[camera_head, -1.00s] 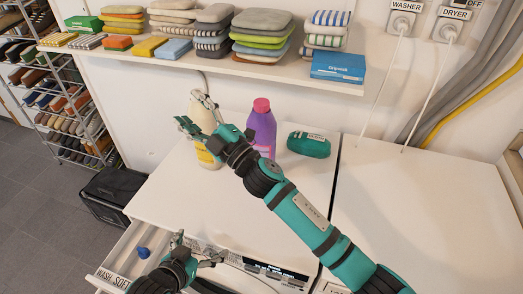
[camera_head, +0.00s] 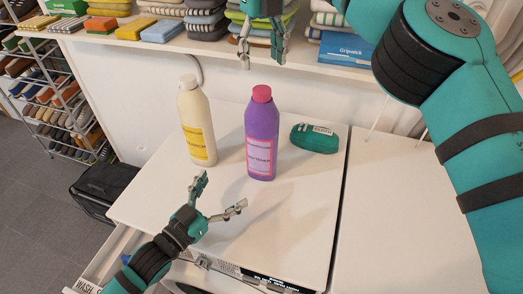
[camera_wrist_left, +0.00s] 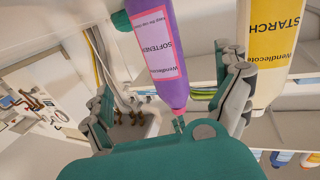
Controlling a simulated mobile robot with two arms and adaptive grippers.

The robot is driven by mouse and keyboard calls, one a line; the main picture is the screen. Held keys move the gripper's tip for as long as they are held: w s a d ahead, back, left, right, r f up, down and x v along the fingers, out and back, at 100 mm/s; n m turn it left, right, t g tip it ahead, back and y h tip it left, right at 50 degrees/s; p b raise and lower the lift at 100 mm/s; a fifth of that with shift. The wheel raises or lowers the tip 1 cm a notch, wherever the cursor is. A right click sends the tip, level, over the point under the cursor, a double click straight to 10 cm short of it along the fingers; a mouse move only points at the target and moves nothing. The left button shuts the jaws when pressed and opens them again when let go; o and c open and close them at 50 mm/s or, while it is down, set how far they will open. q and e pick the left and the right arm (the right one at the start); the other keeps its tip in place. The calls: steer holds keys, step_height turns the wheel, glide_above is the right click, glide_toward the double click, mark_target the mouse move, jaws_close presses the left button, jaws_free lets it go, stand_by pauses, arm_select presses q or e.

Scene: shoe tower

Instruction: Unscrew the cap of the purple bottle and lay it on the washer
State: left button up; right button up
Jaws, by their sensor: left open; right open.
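The purple bottle (camera_head: 262,140) stands upright on the white washer top (camera_head: 225,225), with its pink cap (camera_head: 262,93) on. It also shows in the left wrist view (camera_wrist_left: 158,50), where it appears with its cap end down, between the fingers but apart from them. My left gripper (camera_head: 222,190) is open and empty over the washer, in front of and left of the bottle. My right gripper (camera_head: 262,60) is open and empty above the cap, fingers pointing down, not visibly touching it.
A cream starch bottle (camera_head: 197,122) stands left of the purple bottle. A green labelled pouch (camera_head: 314,139) lies to its right. A shelf (camera_head: 130,42) with folded stacks and a blue box (camera_head: 345,48) runs behind. An open drawer lies at front left. The dryer top at right is clear.

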mark_target(262, 151)
arm_select(q)
steer(key=x, duration=1.6)
steer(key=shift+w+d, duration=0.15)
steer(key=shift+w, duration=0.15)
arm_select(e)
steer(key=shift+w, duration=0.1)
arm_select(q)
steer(key=shift+c, duration=0.4)
